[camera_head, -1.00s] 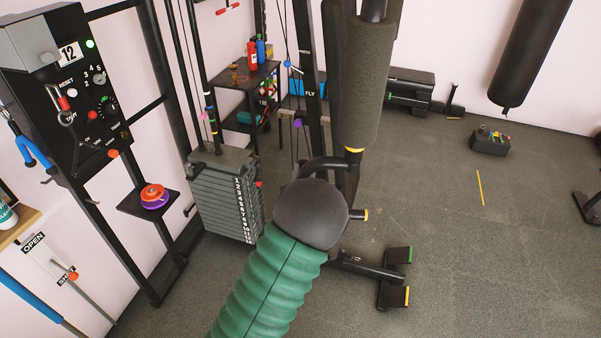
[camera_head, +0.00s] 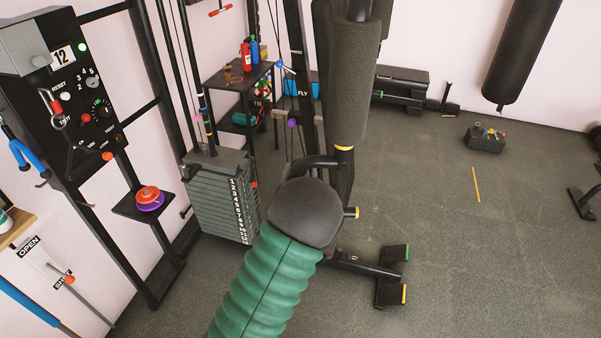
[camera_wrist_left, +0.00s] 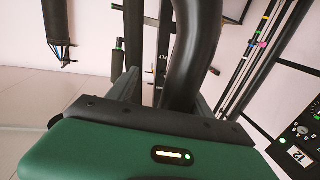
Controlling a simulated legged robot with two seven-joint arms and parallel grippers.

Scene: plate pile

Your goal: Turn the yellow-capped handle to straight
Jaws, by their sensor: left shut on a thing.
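A dark curved tube (camera_head: 318,163) rises just behind the wrist. My left arm, in a green ribbed sleeve, comes up from the bottom, and its dark rounded end hides the gripper in the head view. In the left wrist view my left gripper (camera_wrist_left: 165,100) is shut on a thick black curved tube (camera_wrist_left: 193,50), which appears to be part of the handle. The grip itself is partly hidden behind the green housing.
A numbered weight stack (camera_head: 222,195) stands left of my wrist. A control panel (camera_head: 75,95) and a small shelf (camera_head: 143,205) are further left. A black foot bar (camera_head: 390,275) lies low right. The floor at right is mostly clear.

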